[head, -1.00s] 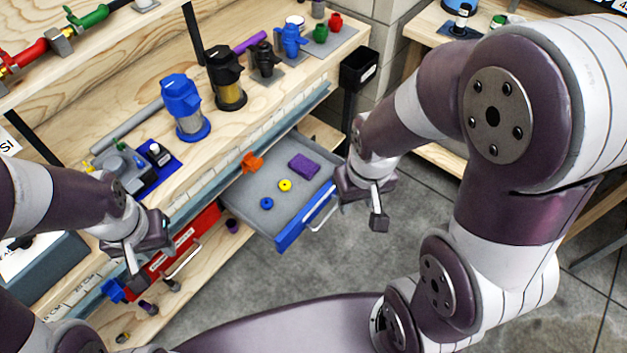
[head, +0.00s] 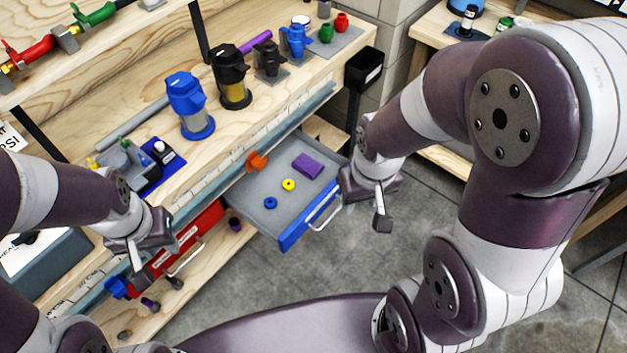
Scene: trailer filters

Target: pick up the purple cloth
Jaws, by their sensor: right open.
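The purple cloth (head: 307,166) lies folded flat in the far right part of the open grey drawer (head: 262,213) with a blue front. My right gripper (head: 382,222) is open and empty, to the right of the drawer and the cloth, apart from both. My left gripper (head: 137,268) is at the left, in front of the bench near the red drawer, away from the cloth. Its fingers are seen at an angle, and I cannot tell whether they are open or shut.
A yellow ring (head: 289,184), a blue ring (head: 270,203) and an orange part (head: 257,161) are in or at the drawer. Blue (head: 186,100) and black (head: 231,78) filter units stand on the bench above. A black bin (head: 363,69) hangs at the bench end.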

